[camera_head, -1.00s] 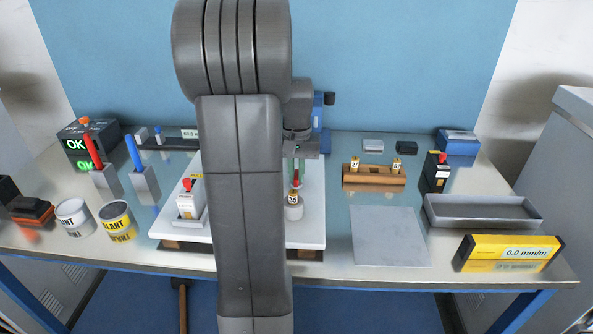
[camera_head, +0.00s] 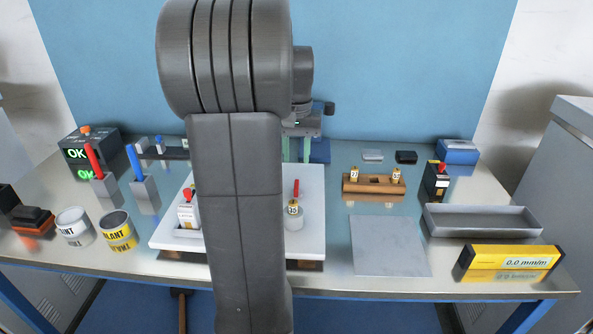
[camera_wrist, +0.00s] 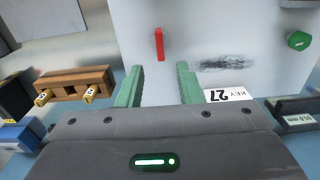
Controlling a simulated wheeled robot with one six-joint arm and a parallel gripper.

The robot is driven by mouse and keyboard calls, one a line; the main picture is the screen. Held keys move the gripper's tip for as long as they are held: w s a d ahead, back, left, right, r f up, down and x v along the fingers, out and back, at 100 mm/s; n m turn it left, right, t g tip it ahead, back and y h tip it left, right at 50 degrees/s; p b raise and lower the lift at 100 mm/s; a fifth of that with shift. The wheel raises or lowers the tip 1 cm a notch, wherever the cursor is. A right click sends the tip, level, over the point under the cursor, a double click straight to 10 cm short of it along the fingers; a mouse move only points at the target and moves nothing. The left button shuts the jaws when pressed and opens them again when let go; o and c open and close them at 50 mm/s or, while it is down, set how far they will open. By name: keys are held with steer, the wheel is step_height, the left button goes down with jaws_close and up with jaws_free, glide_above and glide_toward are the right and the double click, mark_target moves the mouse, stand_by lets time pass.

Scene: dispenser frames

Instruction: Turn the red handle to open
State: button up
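The red handle (camera_head: 296,188) is a slim bar on the right part of the white board (camera_head: 312,240), just behind a grey cylinder (camera_head: 294,219) with a brass top labelled 35. In the wrist view the red handle (camera_wrist: 159,44) shows beyond the fingertips, between their lines. My gripper (camera_head: 298,158) is above the back of the board, apart from the handle. Its green fingers are spread with nothing between them in the wrist view (camera_wrist: 160,78). My arm hides the middle of the board.
A white box (camera_head: 188,213) with a red top sits on the board's left. A wooden block (camera_head: 374,187) with labelled brass pieces stands to the right. A green knob (camera_wrist: 298,40) and a dark smear (camera_wrist: 226,64) show on the board in the wrist view.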

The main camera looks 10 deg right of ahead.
step_height(320, 180, up, 5)
glide_above(296, 184)
steer(key=shift+f, duration=0.1)
stand_by(0.3)
step_height(296, 184, down, 14)
steer(key=shift+r+b, duration=0.1)
steer(key=shift+b, duration=0.2)
steer(key=shift+n+b, duration=0.35)
steer(key=shift+n, duration=0.15)
steer(key=shift+r+m+p, duration=0.15)
steer(key=shift+m+p, duration=0.15)
